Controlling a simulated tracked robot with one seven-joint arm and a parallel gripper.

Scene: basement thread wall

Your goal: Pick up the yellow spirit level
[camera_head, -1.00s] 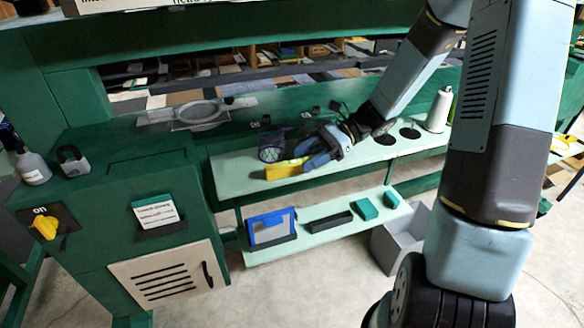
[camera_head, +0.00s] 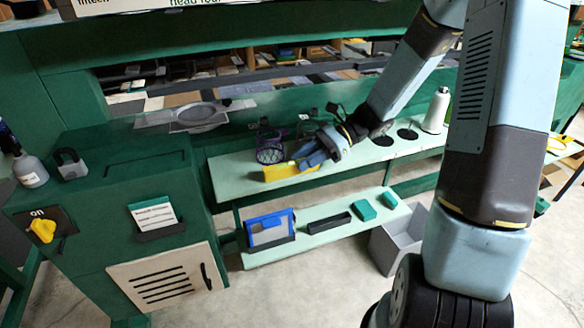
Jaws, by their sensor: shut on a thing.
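The yellow spirit level (camera_head: 282,172) is a small yellow bar near the front edge of the upper pale green shelf (camera_head: 235,182). My gripper (camera_head: 306,162) is shut on its right part, coming from the upper right. The fingers hide part of the level. I cannot tell whether the level touches the shelf or is just above it.
A purple mesh cup (camera_head: 269,150) stands just behind the level. The lower shelf holds a blue-framed case (camera_head: 270,230), a black tray (camera_head: 328,223) and green boxes (camera_head: 363,210). A grey bin (camera_head: 400,242) stands on the floor.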

